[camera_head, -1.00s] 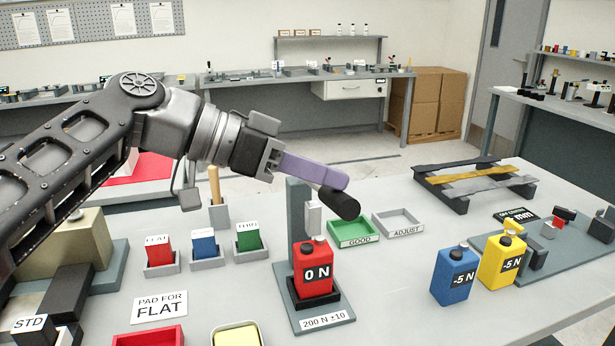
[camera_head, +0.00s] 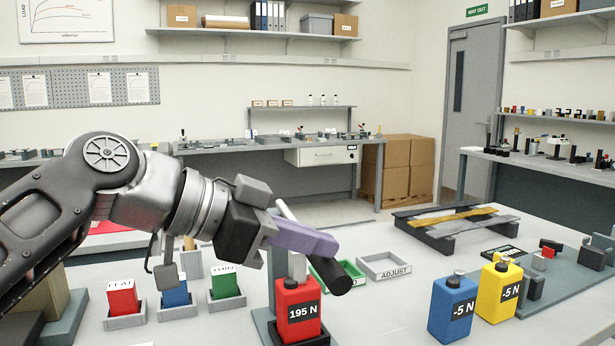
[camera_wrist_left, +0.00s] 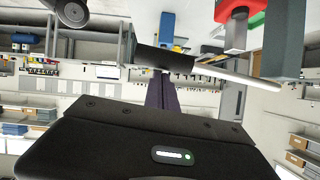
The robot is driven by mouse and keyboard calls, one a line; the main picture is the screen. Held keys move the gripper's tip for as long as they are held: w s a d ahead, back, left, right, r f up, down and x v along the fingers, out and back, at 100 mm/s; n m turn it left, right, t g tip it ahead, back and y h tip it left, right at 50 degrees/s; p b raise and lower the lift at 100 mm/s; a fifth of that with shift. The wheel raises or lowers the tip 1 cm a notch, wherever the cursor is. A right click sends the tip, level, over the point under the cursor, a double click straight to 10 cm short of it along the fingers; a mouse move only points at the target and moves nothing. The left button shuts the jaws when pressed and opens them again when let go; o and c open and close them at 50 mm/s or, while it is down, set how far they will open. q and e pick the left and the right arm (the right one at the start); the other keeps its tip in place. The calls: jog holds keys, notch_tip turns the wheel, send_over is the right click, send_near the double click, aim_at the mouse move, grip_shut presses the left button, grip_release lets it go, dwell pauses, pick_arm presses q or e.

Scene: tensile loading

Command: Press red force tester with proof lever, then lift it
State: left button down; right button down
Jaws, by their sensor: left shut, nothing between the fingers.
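The red force tester (camera_head: 299,308) stands upright at the grey post (camera_head: 278,262) and reads 195 N. Its foot is cut off at the bottom edge. The proof lever is a silver rod (camera_head: 286,210) with a black grip (camera_head: 333,277); the purple fingers hide part of it. In the left wrist view the rod (camera_wrist_left: 232,74) slants from the black grip (camera_wrist_left: 165,58) to the post (camera_wrist_left: 285,45). My left gripper (camera_head: 325,244) is shut, with its fingertips at the lever's black grip and nothing between them. The red tester (camera_wrist_left: 235,35) appears upside down there. My right gripper is out of view.
Blue (camera_head: 452,309) and yellow (camera_head: 499,289) testers, both reading -5 N, stand to the right. Behind the lever are a partly hidden green tray (camera_head: 350,272) and a grey ADJUST tray (camera_head: 385,266). Small red, blue and green blocks stand in holders at left.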

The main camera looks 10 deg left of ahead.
pick_arm(q)
jog(key=r+p, duration=0.2)
jog(key=d+r+p, duration=0.1)
jog(key=r+p, duration=0.1)
jog(key=shift+r, duration=0.35)
jog(key=v, duration=0.9)
jog(key=shift+s+a+f, duration=0.25)
jog(key=shift+a, duration=0.15)
